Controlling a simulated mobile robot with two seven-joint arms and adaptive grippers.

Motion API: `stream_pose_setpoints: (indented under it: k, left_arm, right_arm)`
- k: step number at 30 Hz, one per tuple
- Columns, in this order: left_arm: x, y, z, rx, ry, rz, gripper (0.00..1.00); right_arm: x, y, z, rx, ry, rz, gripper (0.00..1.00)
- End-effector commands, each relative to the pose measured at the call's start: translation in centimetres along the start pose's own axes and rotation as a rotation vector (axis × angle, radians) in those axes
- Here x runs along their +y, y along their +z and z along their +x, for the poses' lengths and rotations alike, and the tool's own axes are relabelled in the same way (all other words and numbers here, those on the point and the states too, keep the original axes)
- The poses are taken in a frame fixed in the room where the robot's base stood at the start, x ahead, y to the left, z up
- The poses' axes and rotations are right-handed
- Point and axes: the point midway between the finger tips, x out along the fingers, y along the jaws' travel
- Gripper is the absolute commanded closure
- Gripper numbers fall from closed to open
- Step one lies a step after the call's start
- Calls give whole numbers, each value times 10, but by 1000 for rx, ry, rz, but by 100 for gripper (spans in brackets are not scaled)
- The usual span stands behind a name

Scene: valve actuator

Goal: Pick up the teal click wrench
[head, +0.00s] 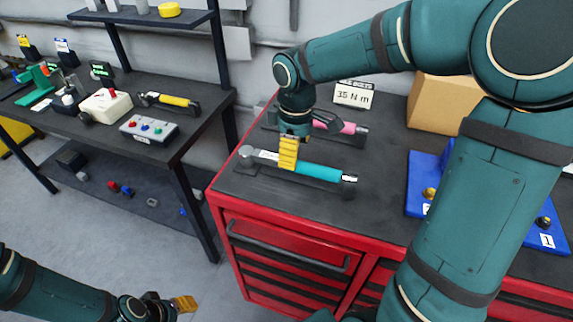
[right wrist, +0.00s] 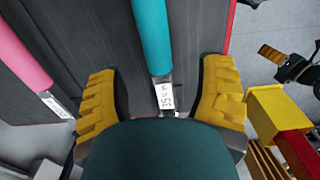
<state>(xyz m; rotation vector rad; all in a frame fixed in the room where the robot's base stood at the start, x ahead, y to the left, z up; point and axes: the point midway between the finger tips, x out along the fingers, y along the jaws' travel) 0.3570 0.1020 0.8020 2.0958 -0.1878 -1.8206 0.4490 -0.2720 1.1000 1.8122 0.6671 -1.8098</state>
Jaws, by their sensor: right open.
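The teal click wrench (head: 318,172) lies on the black top of the red tool cabinet, its head to the left and its teal handle to the right. My right gripper (head: 289,152) points down over the wrench's shaft. In the right wrist view the wrench's teal handle (right wrist: 153,38) and its label run between the two yellow fingers, which are open with a gap on each side. The shaft beyond the label is hidden by the gripper body. My left gripper (head: 184,304) hangs low at the bottom left, away from the cabinet; its opening is unclear.
A pink-handled wrench (head: 342,127) lies parallel behind the teal one. A "35 N m" sign (head: 353,95), a cardboard box (head: 437,103) and a blue fixture (head: 424,178) stand on the cabinet. A dark workbench (head: 190,128) with tools is at the left.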

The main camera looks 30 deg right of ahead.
Motion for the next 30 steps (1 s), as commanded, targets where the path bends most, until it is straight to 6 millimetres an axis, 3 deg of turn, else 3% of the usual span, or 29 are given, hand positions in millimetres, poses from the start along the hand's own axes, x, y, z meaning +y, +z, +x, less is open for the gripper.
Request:
stream_pose_setpoints:
  k: [10, 20, 26, 30]
  left_arm:
    - [-3, 4, 9, -9, 1, 3, 53]
    - [-4, 5, 9, -10, 1, 3, 53]
    - [-4, 5, 9, -10, 1, 3, 53]
    - [-4, 5, 9, -10, 1, 3, 53]
  right_arm:
    - [1, 2, 46, -2, -3, 0, 32]
    - [2, 2, 51, -1, -1, 0, 32]
    - [2, 2, 50, -1, -1, 0, 97]
    - [2, 1, 50, 1, 1, 0, 100]
